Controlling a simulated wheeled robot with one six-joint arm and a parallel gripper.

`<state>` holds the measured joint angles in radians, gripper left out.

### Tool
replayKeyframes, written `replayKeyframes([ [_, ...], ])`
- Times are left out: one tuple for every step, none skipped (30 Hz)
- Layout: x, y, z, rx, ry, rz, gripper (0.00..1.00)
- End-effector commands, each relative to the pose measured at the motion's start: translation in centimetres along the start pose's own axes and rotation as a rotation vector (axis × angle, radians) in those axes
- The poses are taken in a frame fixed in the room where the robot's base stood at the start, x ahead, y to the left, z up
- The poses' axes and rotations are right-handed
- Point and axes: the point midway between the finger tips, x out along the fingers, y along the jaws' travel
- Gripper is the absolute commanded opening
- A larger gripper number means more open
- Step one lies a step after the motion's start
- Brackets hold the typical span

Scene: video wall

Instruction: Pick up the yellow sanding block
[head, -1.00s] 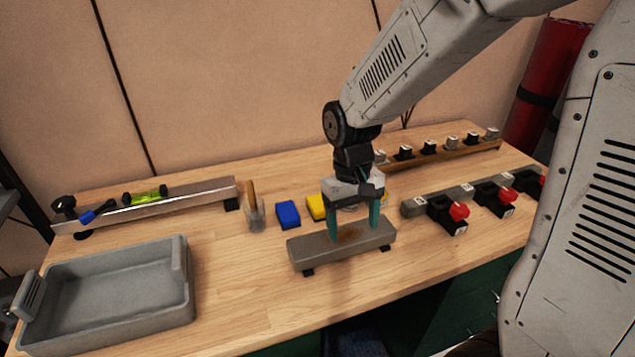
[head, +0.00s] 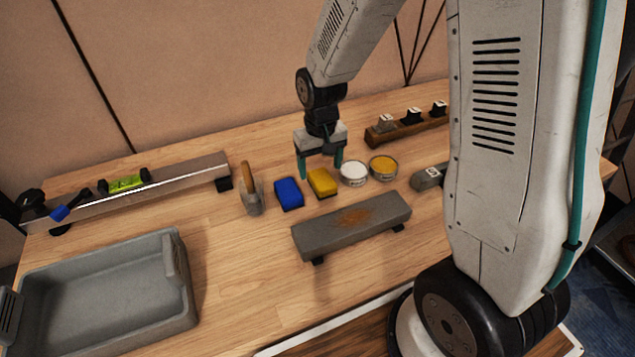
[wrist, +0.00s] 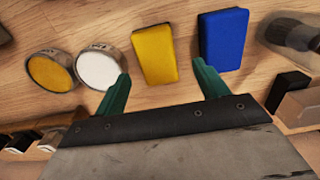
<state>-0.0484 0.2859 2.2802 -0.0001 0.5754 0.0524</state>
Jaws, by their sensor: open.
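The yellow sanding block (head: 322,183) lies on the wooden workbench between a blue block (head: 289,193) and a white-filled tin. My gripper (head: 320,171) is open and empty, with its green fingers just behind and above the yellow block. In the wrist view the yellow block (wrist: 155,54) lies beyond the fingertips, roughly between their lines. The gripper (wrist: 160,72) shows one finger near the white tin and the other below the blue block (wrist: 223,39). The fingers appear apart from the yellow block.
The white tin (head: 353,173) and an ochre tin (head: 383,167) stand right of the yellow block. A grey stained bar (head: 352,226) lies in front. A grey tray (head: 183,309) is at front left.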

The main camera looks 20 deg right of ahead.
Motion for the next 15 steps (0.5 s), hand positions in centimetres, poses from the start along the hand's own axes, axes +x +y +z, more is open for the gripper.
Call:
replayKeyframes([
  [0.8,0.1,0.2,0.001,-0.003,0.0,0.73],
  [1.2,0.2,0.4,0.002,-0.004,0.0,0.73],
  [1.9,0.3,0.5,0.002,-0.004,0.0,0.73],
  [2.4,0.3,0.6,0.002,-0.004,0.0,0.73],
  [2.8,0.4,0.6,0.001,-0.004,0.0,0.73],
  [3.4,0.3,0.6,0.001,-0.003,0.0,0.73],
  [3.7,0.3,0.6,0.0,-0.004,0.0,0.73],
  [4.0,0.3,0.6,0.0,-0.003,0.0,0.73],
  [4.2,0.2,0.5,-0.001,-0.002,0.0,0.73],
  [4.4,0.2,0.5,-0.001,-0.001,0.0,0.73],
  [4.5,0.2,0.5,-0.001,-0.001,0.0,0.73],
  [4.5,0.2,0.5,-0.002,-0.001,0.0,0.73],
  [4.5,0.1,0.5,-0.002,0.0,0.0,0.73],
  [4.5,0.1,0.5,-0.002,0.0,0.0,0.73],
  [4.5,0.1,0.5,-0.003,0.0,0.0,0.73],
])
